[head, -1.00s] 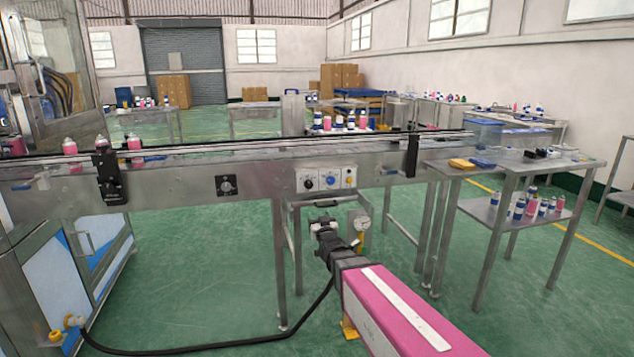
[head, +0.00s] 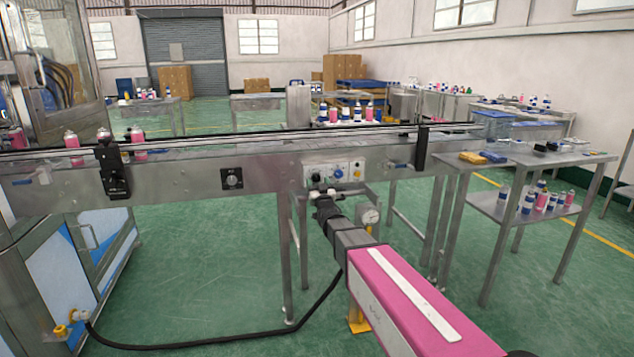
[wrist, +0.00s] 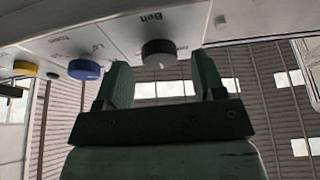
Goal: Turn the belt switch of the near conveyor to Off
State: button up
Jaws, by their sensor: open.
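The belt switch is a black round knob (wrist: 158,52) under the word "Belt" in the wrist view, which shows the panel upside down. In the head view, it (head: 315,178) is the leftmost knob on the white control panel (head: 355,164) of the near conveyor (head: 190,178). My gripper (wrist: 163,76) is open, its two green fingers apart, with the knob between their tips in the picture. I cannot tell whether they touch it. In the head view my gripper (head: 322,193) is just below the knob. The knob's setting cannot be read.
A blue knob (head: 338,173) sits right beside the belt switch, with a yellow one (head: 357,172) further right. A steel table (head: 515,158) stands at right.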

jog(key=shift+x, duration=0.85)
jog(key=c, duration=0.9)
jog(key=shift+n+y, duration=0.4)
jog(key=shift+n, duration=0.1)
jog(key=n+g+y, duration=0.1)
jog(key=n, duration=0.2)
jog(key=n+g+y, duration=0.1)
jog(key=n, duration=0.2)
jog(key=shift+d+n+y, duration=0.1)
jog(key=shift+n+y, duration=0.2)
jog(key=shift+n+g+y, duration=0.45)
jog(key=shift+n+g, duration=0.1)
jog(key=shift+n, duration=1)
jog(key=shift+n+g+y, duration=0.45)
jog(key=shift+n+g, duration=0.1)
jog(key=shift+n, duration=1)
